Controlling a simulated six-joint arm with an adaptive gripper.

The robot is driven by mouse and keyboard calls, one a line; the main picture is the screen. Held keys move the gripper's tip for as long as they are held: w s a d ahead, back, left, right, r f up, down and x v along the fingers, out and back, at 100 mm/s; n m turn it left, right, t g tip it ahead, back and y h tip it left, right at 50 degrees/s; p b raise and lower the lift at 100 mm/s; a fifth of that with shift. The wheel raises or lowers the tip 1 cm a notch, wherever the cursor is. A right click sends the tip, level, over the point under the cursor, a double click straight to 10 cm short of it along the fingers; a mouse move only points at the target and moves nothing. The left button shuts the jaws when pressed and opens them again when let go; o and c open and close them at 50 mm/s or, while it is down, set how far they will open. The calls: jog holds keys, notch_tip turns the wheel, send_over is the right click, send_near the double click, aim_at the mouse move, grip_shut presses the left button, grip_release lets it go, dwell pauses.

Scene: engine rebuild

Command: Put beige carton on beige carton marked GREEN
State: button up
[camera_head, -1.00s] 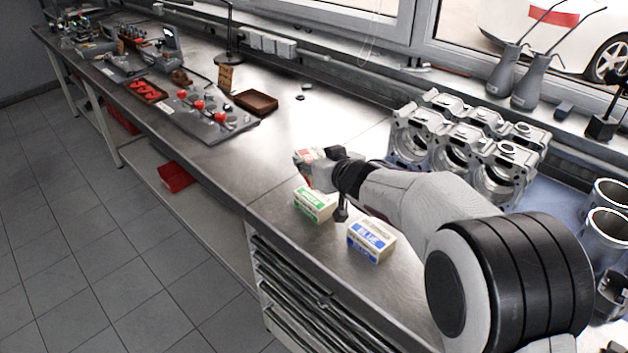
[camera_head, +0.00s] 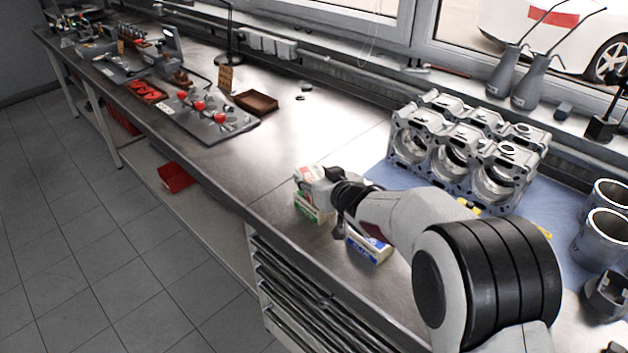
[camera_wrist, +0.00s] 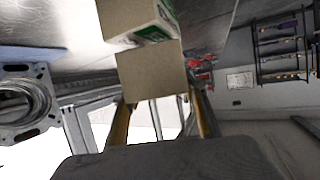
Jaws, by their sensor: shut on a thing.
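My gripper (camera_head: 322,179) is shut on a beige carton with a red mark (camera_head: 303,175). The held carton also shows between the two fingers in the wrist view (camera_wrist: 152,72). The beige carton marked GREEN (camera_head: 308,207) rests on the bench near its front edge, directly below the held carton in the head view. Its green print also shows at the top of the wrist view (camera_wrist: 152,35), just past the held carton. I cannot tell whether the two cartons touch. My gripper and the held carton hide the upper part of the GREEN carton.
A carton marked BLUE (camera_head: 368,249) stands close to the right, partly under my arm. Engine blocks (camera_head: 465,150) stand on a blue mat (camera_head: 390,177) behind my arm. Metal cylinders (camera_head: 606,232) are at the far right.

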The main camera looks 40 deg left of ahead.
jog(key=shift+f, duration=0.6)
jog(key=shift+f, duration=0.1)
jog(key=o, duration=1.3)
jog(key=shift+c, duration=0.2)
jog(key=v, duration=1.2)
